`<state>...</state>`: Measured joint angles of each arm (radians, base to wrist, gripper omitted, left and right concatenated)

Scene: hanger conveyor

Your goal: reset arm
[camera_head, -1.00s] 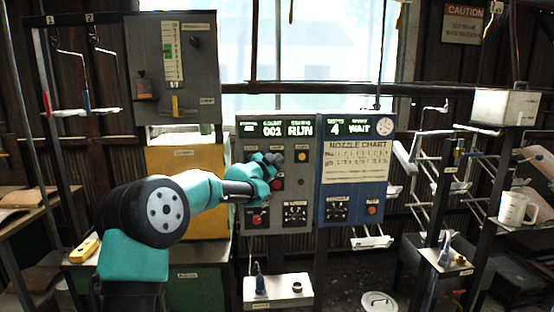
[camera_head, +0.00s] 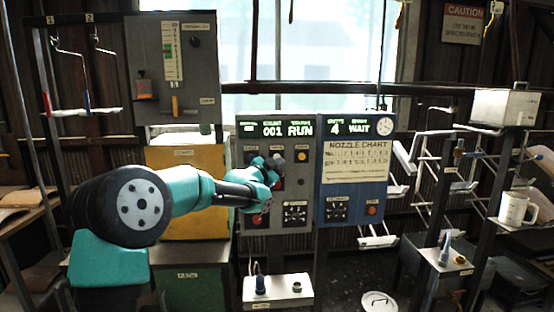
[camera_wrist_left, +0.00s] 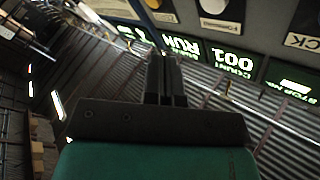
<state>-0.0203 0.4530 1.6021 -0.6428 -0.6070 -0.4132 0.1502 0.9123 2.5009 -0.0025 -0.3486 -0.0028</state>
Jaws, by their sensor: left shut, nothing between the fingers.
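My left arm comes in from the left in the head view and reaches toward the grey control panel (camera_head: 262,215). My left gripper (camera_head: 276,162) is in front of that panel, by its upper buttons, and hides part of it. In the left wrist view my left gripper (camera_wrist_left: 166,78) has its two fingers together with nothing between them. The green panel display (camera_wrist_left: 232,62) appears upside down beyond the fingers. My right gripper is not in any view.
A blue panel (camera_head: 352,215) with a nozzle chart (camera_head: 356,162) adjoins on the right. A white box (camera_head: 278,290) with a blue knob stands below. A yellow cabinet (camera_head: 187,195) is behind my arm. Racks and a mug (camera_head: 516,208) stand at right.

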